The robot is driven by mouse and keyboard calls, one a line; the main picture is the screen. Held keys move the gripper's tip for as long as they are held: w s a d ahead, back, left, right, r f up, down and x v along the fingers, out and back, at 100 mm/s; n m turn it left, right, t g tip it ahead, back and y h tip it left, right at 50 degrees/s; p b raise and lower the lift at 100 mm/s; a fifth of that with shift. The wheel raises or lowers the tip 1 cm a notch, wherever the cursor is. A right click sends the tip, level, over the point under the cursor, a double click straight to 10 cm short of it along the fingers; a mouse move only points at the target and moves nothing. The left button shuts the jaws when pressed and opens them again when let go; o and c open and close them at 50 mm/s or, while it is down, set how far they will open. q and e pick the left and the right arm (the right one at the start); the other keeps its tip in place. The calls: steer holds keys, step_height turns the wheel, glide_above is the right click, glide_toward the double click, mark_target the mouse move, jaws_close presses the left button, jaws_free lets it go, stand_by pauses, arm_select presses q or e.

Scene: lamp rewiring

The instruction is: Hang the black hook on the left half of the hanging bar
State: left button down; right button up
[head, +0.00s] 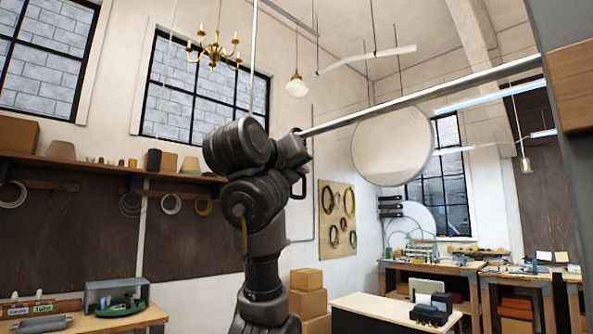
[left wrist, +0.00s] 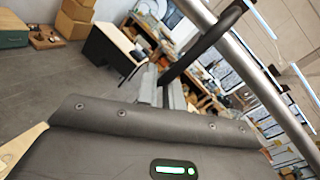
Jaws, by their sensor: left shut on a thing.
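The hanging bar (head: 420,97) is a long silver rod. It runs from beside my left gripper up to the right in the head view. It also crosses the upper right of the left wrist view (left wrist: 262,88). My left gripper (head: 300,158) is raised at the bar's left end and shut on the black hook. In the left wrist view, the gripper's fingers (left wrist: 162,92) close on the shank of the black hook (left wrist: 205,48). The hook's curved top reaches the bar and overlaps it in the picture. Whether it rests on the bar I cannot tell. My right gripper is not in view.
A round pale disc (head: 393,146) hangs below the bar, right of my gripper. A brass chandelier (head: 213,50) and a white pendant lamp (head: 297,87) hang farther back. Workbenches (head: 455,275) and stacked cardboard boxes (head: 307,290) stand below. The space around the raised gripper looks open.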

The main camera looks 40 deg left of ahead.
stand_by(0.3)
arm_select(q)
steer(key=c, duration=1.5)
jaws_free()
steer(key=shift+o, duration=0.2)
steer(key=shift+f, duration=0.1)
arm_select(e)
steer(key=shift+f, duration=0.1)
